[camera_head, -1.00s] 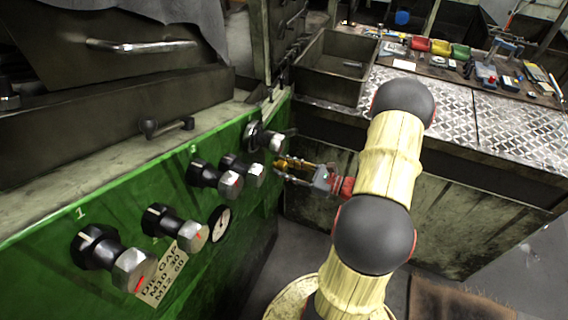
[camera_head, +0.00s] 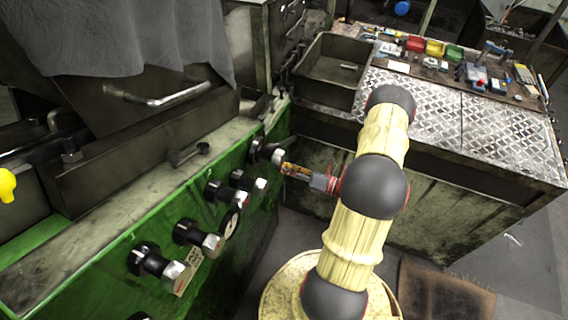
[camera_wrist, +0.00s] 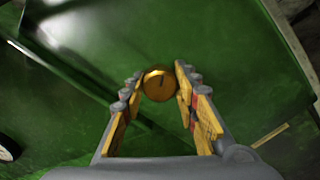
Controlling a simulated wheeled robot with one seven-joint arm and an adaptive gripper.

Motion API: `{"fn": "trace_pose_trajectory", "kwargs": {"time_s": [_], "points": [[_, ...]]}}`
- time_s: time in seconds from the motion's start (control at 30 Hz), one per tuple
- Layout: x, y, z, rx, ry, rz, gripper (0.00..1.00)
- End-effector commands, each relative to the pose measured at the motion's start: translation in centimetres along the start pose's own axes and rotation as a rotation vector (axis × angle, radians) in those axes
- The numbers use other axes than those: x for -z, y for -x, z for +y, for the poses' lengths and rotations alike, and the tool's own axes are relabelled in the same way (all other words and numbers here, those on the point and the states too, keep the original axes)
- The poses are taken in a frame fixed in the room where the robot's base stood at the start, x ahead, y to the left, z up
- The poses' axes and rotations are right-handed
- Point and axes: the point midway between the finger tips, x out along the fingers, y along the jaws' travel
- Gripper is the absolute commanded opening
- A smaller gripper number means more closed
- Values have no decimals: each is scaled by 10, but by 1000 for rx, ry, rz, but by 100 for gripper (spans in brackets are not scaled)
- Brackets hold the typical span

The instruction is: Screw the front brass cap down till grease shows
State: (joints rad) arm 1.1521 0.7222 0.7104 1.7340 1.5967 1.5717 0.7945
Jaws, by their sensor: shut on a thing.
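In the head view my gripper (camera_head: 285,169) points left at the far end of the green machine front (camera_head: 97,247), near the last black knob. The cap cannot be told apart from the fingers there. No grease can be made out around the cap.
Several black knobs with metal hex ends, one being the nearest knob (camera_head: 155,264), stick out of the green front. An open metal bin (camera_head: 337,92) and a tread-plate bench (camera_head: 430,108) with tools stand behind my arm.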

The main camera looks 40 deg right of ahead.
Motion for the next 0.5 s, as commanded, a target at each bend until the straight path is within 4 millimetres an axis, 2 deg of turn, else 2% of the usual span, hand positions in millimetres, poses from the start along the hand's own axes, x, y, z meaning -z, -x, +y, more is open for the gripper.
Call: {"fn": "trace_pose_trajectory", "kwargs": {"time_s": [0.2,0.5], "points": [[-2,0,1,1,-176,0,5],[-1,0,0,1,-339,0,5]]}}
